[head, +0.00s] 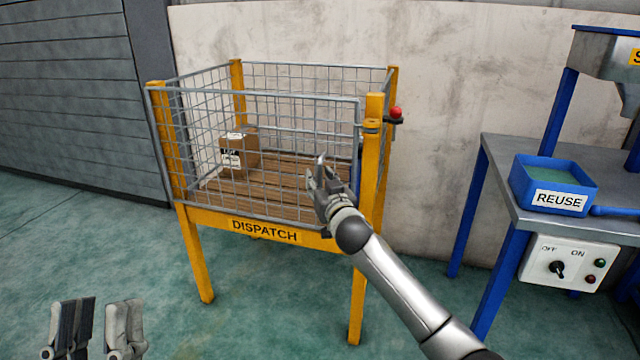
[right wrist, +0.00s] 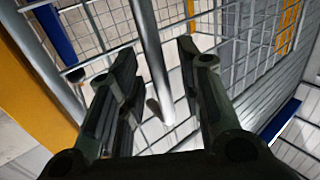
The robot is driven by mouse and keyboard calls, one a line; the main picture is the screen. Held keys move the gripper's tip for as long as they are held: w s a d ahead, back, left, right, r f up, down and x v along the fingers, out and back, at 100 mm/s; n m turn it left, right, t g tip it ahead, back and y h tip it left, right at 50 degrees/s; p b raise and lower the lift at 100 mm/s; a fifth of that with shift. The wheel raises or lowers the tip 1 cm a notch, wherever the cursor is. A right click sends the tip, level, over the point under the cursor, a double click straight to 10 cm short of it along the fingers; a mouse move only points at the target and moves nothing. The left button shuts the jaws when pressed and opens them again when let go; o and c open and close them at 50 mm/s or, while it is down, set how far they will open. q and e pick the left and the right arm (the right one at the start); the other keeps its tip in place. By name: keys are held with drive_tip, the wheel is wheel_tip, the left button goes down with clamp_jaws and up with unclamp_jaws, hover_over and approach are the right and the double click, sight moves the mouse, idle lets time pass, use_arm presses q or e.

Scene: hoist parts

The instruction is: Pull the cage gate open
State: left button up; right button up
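The cage gate (head: 255,155) is the grey mesh front panel of the yellow DISPATCH cage (head: 375,150). It looks closed, its right edge beside the right front post. A grey vertical bar handle (head: 320,160) is near the gate's right side. My right gripper (head: 325,182) is at this handle. In the right wrist view the handle bar (right wrist: 150,65) lies between the two fingers of my right gripper (right wrist: 157,85), with gaps on both sides, so it is open around the bar. My left gripper (head: 97,328) is open and empty at the lower left, away from the cage.
A cardboard box (head: 238,152) sits on the cage's wooden floor. A red knob (head: 396,112) sticks out by the right post. A blue-legged bench (head: 560,215) with a blue REUSE tray (head: 525,185) stands at right. The green floor (head: 95,250) in front and left is clear.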

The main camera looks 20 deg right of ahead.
drive_tip(key=shift+w, duration=0.15)
clamp_jaws()
idle(0.4)
